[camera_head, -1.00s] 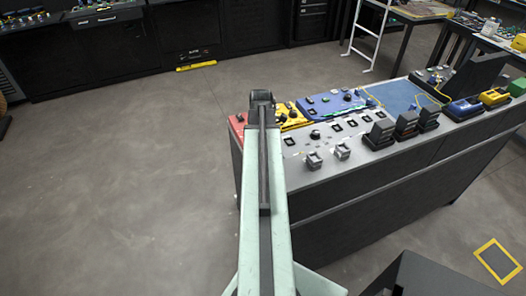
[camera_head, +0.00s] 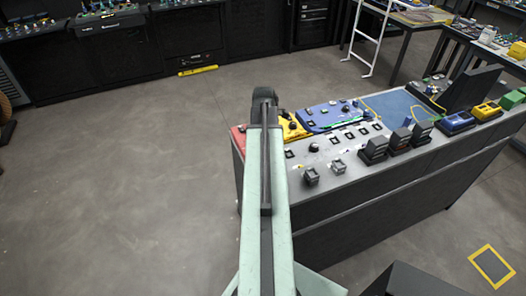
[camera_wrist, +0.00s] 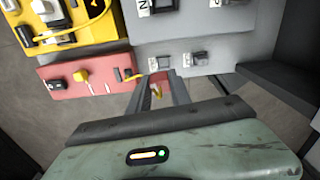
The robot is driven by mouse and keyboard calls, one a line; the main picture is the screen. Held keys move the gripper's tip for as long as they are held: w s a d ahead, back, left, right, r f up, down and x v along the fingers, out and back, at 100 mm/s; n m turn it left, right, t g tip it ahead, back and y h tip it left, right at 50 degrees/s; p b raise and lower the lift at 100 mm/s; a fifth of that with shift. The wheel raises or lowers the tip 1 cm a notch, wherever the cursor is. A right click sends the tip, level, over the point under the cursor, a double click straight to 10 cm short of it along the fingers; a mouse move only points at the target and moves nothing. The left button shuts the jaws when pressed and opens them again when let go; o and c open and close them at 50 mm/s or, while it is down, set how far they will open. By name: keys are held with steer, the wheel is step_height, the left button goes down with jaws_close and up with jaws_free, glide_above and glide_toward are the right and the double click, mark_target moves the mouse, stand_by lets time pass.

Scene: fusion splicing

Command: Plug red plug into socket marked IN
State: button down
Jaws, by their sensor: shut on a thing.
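My gripper (camera_wrist: 157,88) is shut on a small red plug (camera_wrist: 158,76), which shows between its two fingers in the wrist view with a yellowish part below it. The plug is beside the lower edge of a grey panel (camera_wrist: 185,35), just right of a red panel (camera_wrist: 100,68). Dark sockets stand on the grey panel at the top, one by a cut-off label (camera_wrist: 143,5) that ends in what looks like an N. In the head view my arm hides the plug, and the dark gripper end (camera_head: 265,100) is over the bench's left end.
A yellow unit (camera_wrist: 75,25) with a yellow cable is at upper left in the wrist view. In the head view the grey bench (camera_head: 340,215) also carries a blue unit (camera_head: 330,114) and several dark box-like devices (camera_head: 400,140). The floor to the left is clear.

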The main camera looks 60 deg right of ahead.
steer(key=s+d+r+m+p, duration=0.1)
steer(key=s+d+r+p, duration=0.5)
steer(key=s+d, duration=0.2)
steer(key=f+b, duration=0.6)
steer(key=b, duration=0.1)
steer(key=shift+w+a+f, duration=0.1)
steer(key=shift+w+a, duration=0.05)
steer(key=shift+a, duration=0.15)
steer(key=shift+f+b, duration=0.5)
steer(key=shift+b, duration=0.05)
stand_by(0.6)
steer(key=c, duration=1.1)
jaws_free()
